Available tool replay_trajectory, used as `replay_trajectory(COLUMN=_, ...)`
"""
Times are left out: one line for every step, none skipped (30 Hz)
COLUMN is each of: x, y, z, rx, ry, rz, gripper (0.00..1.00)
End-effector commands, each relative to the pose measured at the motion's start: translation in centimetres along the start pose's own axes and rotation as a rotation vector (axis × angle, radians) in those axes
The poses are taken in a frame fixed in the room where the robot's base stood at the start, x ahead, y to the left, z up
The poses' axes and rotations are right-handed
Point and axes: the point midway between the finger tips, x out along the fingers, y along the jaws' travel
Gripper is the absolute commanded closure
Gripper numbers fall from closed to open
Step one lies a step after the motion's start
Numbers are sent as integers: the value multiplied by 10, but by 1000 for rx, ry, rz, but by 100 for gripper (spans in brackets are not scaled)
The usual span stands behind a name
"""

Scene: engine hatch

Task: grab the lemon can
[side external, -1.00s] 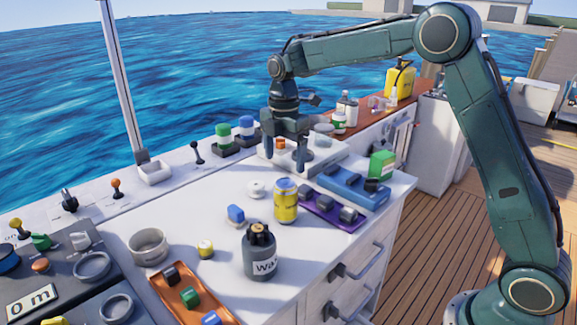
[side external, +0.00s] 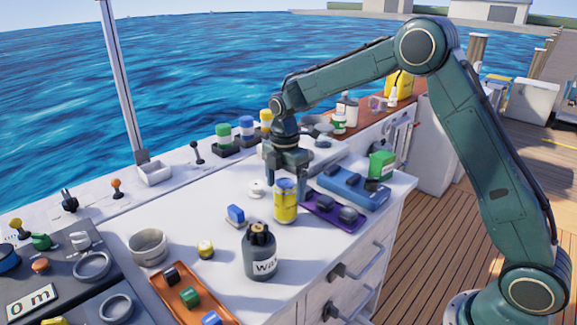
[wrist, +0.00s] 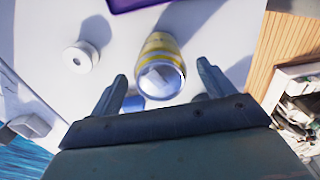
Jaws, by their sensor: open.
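The lemon can, a yellow can with a blue-rimmed top (side external: 286,203), stands upright on the white counter (side external: 330,245). My gripper (side external: 288,188) is just behind and above the can in the side view, its fingers pointing down. In the wrist view the can (wrist: 160,68) lies ahead of and roughly between the two open fingertips of my gripper (wrist: 162,80). The jaws are apart and I see nothing held in them. In the side view the can hides part of the fingers, so I cannot tell the exact gap.
A purple tray (side external: 322,215) sits close to the can's right, with a blue tray (side external: 350,190) behind it. A dark labelled bottle (side external: 262,258) stands in front. A white spool (side external: 256,188) and blue block (side external: 236,214) are to the left.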

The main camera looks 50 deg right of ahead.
Motion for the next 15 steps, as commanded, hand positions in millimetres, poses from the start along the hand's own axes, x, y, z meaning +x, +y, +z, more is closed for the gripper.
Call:
replay_trajectory(x=7, y=-1, z=1, rx=0, ry=0, rz=-3, gripper=19)
replay_trajectory(x=11, y=-1, z=1, rx=0, ry=0, rz=-4, gripper=19)
replay_trajectory(x=16, y=-1, z=1, rx=1, ry=0, rz=-5, gripper=19)
replay_trajectory(x=19, y=-1, z=2, rx=1, ry=0, rz=-4, gripper=19)
replay_trajectory(x=22, y=-1, z=2, rx=1, ry=0, rz=-3, gripper=19)
replay_trajectory(x=27, y=-1, z=2, rx=0, ry=0, rz=-3, gripper=19)
replay_trajectory(x=30, y=-1, z=1, rx=1, ry=0, rz=-3, gripper=19)
replay_trajectory(x=32, y=-1, z=1, rx=1, ry=1, rz=-3, gripper=19)
replay_trajectory(x=36, y=-1, z=1, rx=1, ry=1, rz=-3, gripper=19)
replay_trajectory(x=37, y=-1, z=1, rx=0, ry=1, rz=-3, gripper=19)
replay_trajectory(x=38, y=-1, z=1, rx=1, ry=1, rz=-3, gripper=19)
replay_trajectory(x=40, y=-1, z=1, rx=1, ry=1, rz=-2, gripper=19)
replay_trajectory(x=40, y=-1, z=1, rx=1, ry=1, rz=-2, gripper=19)
replay_trajectory(x=40, y=-1, z=1, rx=0, ry=1, rz=-1, gripper=19)
replay_trajectory(x=40, y=-1, z=1, rx=0, ry=1, rz=-1, gripper=19)
